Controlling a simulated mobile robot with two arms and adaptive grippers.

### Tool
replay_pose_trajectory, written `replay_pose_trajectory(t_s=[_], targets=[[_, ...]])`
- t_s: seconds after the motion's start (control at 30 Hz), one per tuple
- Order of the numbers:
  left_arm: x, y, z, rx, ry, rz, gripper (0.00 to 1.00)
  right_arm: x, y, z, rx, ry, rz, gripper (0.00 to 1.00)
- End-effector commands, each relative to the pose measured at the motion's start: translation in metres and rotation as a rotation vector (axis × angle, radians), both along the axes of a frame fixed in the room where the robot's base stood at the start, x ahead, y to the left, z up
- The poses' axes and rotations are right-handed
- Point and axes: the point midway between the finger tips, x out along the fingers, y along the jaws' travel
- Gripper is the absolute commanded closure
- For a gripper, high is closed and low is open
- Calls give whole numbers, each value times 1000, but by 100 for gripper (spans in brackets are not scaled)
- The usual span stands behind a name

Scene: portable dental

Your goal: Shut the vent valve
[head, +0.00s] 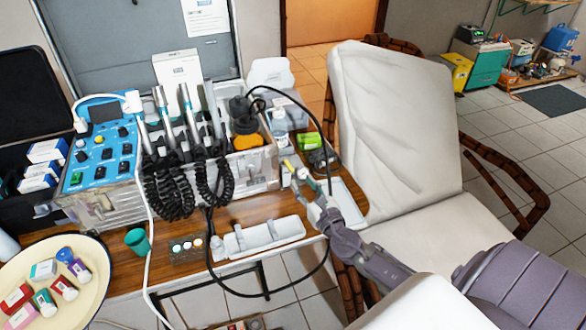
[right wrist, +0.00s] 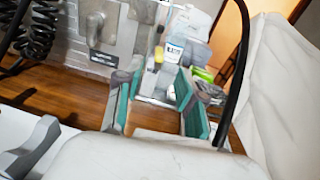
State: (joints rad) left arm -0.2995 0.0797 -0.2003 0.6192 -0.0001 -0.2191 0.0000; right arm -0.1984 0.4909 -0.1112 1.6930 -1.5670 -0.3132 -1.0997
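A small yellow-handled fitting, which looks like the vent valve (head: 288,164), stands at the right end of the metal dental unit case. In the right wrist view the yellow piece (right wrist: 158,54) shows beyond and between my finger pads. My right gripper (head: 303,192) is over the right part of the wooden table, just in front of the valve. Its two teal pads (right wrist: 157,95) are apart with nothing between them, and I see no contact with the valve. Whether the valve is turned open or shut is too small to tell. My left gripper is not in view.
A black hose (head: 329,165) loops around the right gripper's area. The dental unit (head: 95,150) with coiled handpiece cords is to the left. A white tray (head: 262,238) lies in front. A bottle (head: 279,125) and a green box (head: 309,142) stand behind; the white chair (head: 395,120) is right.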

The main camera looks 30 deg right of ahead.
Motion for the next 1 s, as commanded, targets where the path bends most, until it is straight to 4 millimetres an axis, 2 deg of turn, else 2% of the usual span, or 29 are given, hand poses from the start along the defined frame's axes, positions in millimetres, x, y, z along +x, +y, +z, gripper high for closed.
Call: replay_pose_trajectory(t_s=[0.1, 0.3, 0.5, 0.77, 1.0], targets=[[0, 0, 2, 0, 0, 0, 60, 26, -3, 1, 2, -2, -1, 61], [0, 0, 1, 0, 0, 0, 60, 55, -6, 0, 2, -1, 0, 61], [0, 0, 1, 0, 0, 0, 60, 66, -8, -1, 2, 1, 0, 61], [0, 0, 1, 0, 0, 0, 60, 67, -8, -1, 3, 1, 0, 61], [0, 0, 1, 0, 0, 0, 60, 67, -8, 0, 3, 1, 0, 100]])
